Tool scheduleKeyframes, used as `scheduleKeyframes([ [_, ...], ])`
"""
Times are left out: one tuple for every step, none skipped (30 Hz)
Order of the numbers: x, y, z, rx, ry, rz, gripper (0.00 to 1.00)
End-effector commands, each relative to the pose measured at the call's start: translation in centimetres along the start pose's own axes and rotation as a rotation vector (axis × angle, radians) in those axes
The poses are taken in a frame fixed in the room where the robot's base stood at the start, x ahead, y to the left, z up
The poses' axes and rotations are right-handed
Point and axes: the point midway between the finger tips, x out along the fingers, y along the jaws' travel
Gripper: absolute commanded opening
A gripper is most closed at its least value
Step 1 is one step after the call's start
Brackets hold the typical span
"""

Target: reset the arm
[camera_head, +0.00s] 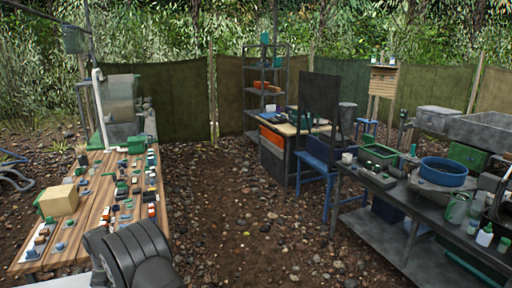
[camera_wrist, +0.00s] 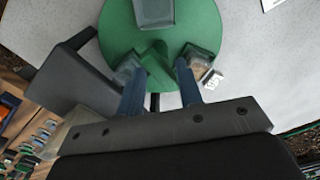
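My gripper (camera_wrist: 160,72) shows in the wrist view, with two blue fingers standing apart and a gap between them. It is open, and I see nothing held in it. Behind the fingers are a green round shape and grey blocks on a pale surface; these may be parts of my own body. In the head view, a dark grey rounded part of my arm shows at the bottom left, beside the wooden table (camera_head: 88,215). The fingers cannot be seen in that view.
The wooden table holds a tan block (camera_head: 59,200) and many small green, white, blue and orange items. A dark bench (camera_head: 405,213) at the right carries a blue basin (camera_head: 443,171) and a green tray (camera_head: 381,155). Pebbly ground (camera_head: 250,235) between them is open.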

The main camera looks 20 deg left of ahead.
Motion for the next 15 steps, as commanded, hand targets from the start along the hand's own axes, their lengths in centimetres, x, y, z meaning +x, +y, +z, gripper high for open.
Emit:
scheduleKeyframes([
  [-0.01, 0.00, 0.00, 0.037, 0.000, 0.000, 0.33],
  [-0.01, 0.00, 0.00, 0.062, 0.000, 0.000, 0.33],
  [-0.01, 0.00, 0.00, 0.095, 0.000, 0.000, 0.33],
  [-0.01, 0.00, 0.00, 0.120, 0.000, 0.000, 0.33],
  [-0.01, 0.00, 0.00, 0.145, 0.000, 0.000, 0.33],
  [-0.01, 0.00, 0.00, 0.177, 0.000, 0.000, 0.33],
  [-0.01, 0.00, 0.00, 0.201, 0.000, 0.000, 0.33],
  [-0.02, 0.00, 0.00, 0.224, 0.000, 0.000, 0.33],
  [-0.02, 0.00, 0.00, 0.253, 0.000, 0.000, 0.33],
  [-0.02, 0.00, 0.00, 0.275, 0.000, 0.000, 0.33],
  [-0.02, 0.00, 0.00, 0.293, 0.000, 0.000, 0.33],
  [-0.02, 0.00, 0.00, 0.317, 0.000, 0.000, 0.33],
  [-0.02, 0.00, 0.00, 0.334, 0.000, 0.000, 0.33],
  [-0.02, 0.00, 0.00, 0.348, 0.000, 0.000, 0.33],
  [-0.02, 0.00, 0.00, 0.365, 0.000, 0.000, 0.33],
])
